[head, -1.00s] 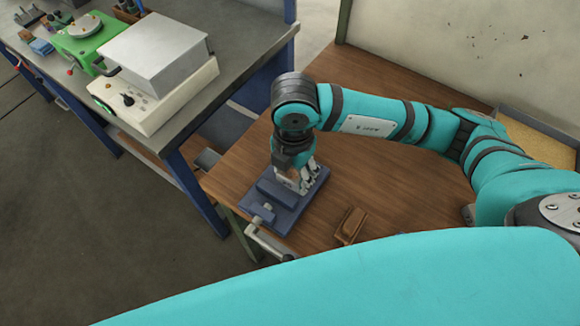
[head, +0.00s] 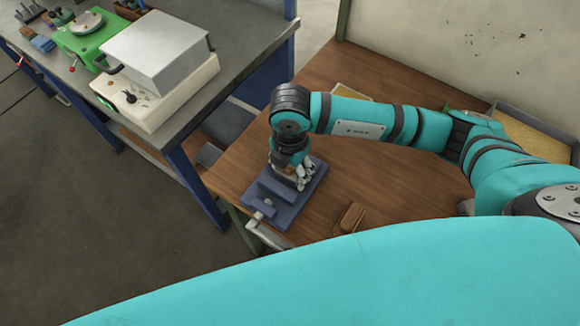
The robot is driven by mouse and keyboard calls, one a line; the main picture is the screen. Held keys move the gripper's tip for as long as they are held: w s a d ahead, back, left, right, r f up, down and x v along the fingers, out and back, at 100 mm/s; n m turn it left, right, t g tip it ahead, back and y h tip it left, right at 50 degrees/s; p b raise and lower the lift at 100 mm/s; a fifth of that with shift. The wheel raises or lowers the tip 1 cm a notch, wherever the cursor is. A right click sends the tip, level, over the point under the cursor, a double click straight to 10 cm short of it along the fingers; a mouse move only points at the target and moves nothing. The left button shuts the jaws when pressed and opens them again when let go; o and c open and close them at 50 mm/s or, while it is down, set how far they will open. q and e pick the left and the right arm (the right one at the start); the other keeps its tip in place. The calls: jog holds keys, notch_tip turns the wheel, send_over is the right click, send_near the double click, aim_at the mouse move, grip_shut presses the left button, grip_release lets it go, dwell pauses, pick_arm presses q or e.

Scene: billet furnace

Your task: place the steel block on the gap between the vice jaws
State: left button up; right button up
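The blue vice (head: 283,213) sits at the left front of the wooden bench, its handle (head: 268,238) over the edge. My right gripper (head: 302,184) points down at the vice from above, its fingers close over the jaws. The wrist and fingers cover much of the jaws and the gap between them. The steel block cannot be made out; anything between the fingers is hidden or too small to tell. Whether the fingers are open or shut does not show. My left gripper is not in view.
A brown wooden object (head: 350,218) lies on the bench (head: 400,185) right of the vice. A tray with yellowish contents (head: 530,135) stands at the back right. A grey workbench (head: 228,88) with a white box-shaped device (head: 155,85) and a green machine (head: 86,38) stands left.

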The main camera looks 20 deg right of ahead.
aim_at(290, 170)
jog(key=shift+o, duration=1.2)
jog(key=shift+r, duration=0.45)
notch_tip(290, 170, up, 12)
jog(key=b, duration=0.2)
jog(key=shift+f+b, duration=0.25)
jog(key=shift+b, duration=0.05)
jog(key=shift+f, duration=0.1)
